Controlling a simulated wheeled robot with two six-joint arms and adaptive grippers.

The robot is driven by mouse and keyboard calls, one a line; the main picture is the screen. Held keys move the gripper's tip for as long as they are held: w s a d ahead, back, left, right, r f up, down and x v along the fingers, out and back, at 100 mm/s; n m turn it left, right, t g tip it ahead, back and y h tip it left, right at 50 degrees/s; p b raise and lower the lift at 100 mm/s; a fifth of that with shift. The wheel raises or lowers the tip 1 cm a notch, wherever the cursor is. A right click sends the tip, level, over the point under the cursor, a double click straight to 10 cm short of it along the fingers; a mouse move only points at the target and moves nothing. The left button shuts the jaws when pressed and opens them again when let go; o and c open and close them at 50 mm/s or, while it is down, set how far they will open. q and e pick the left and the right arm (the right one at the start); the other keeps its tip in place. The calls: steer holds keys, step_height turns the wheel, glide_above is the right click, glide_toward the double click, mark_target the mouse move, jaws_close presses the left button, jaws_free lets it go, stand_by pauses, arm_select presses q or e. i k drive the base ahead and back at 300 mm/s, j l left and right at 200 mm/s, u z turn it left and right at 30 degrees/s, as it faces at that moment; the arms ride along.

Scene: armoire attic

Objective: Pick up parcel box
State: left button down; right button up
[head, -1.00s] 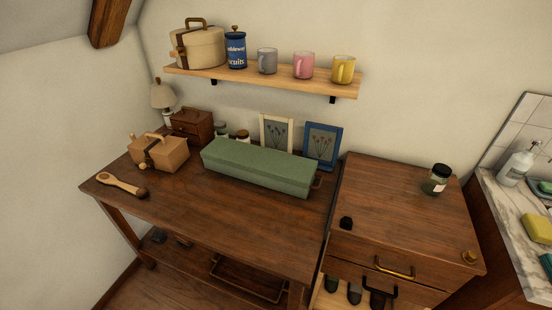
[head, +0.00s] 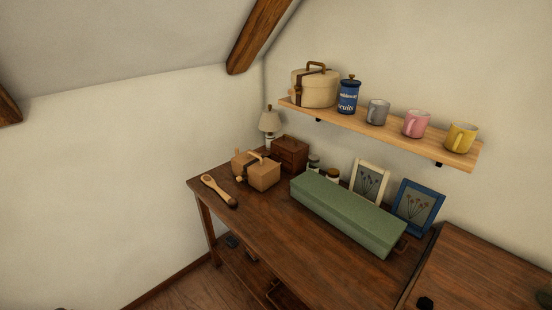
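The parcel box (head: 262,174) is a small tan cardboard box with a dark band and a light handle-like strip on top. It sits on the left part of the brown wooden table (head: 290,246), near the back left. A small round tan item at its left front side seems to touch it. Neither of my grippers shows in the head view, and nothing holds the box.
A wooden brush (head: 218,190) lies left of the parcel. A dark wooden chest (head: 290,153) and a lamp (head: 269,122) stand behind it. A long green box (head: 346,212) lies to its right. A shelf (head: 390,131) with mugs hangs above. Table space in front is clear.

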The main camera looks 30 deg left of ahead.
mark_target(261, 172)
steer(key=j+u, duration=0.1)
steer(key=j, duration=0.35)
steer(key=i+j, duration=0.1)
steer(key=j, duration=0.3)
steer(key=i+j+u, duration=0.15)
steer(key=j, duration=0.75)
steer(key=i+j+u, duration=0.15)
steer(key=j, duration=0.7)
steer(key=i+u, duration=0.05)
